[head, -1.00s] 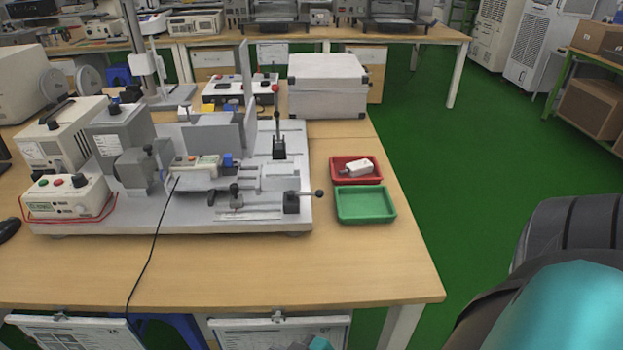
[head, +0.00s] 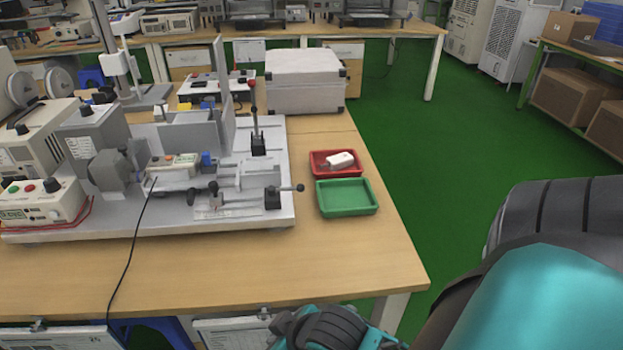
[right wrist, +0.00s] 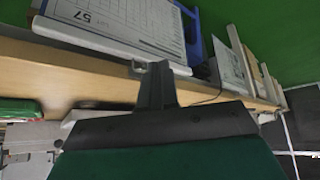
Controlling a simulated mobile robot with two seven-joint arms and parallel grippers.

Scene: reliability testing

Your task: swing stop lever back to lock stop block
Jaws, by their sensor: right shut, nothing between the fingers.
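The grey test fixture (head: 150,217) stands on the wooden bench at left. At its front right corner, a lever with a black ball knob (head: 300,188) lies roughly flat, pointing right from a black pivot block (head: 272,198). My right gripper (right wrist: 155,84) is shut and empty in the right wrist view, apart from the fixture. My left gripper is not in view.
A green tray (head: 346,210) and a red tray (head: 318,170) with a white item (head: 340,160) stand right of the fixture. A silver case (head: 303,92) is behind. The bench's front right surface (head: 340,260) is clear. A black cable hangs over the front edge.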

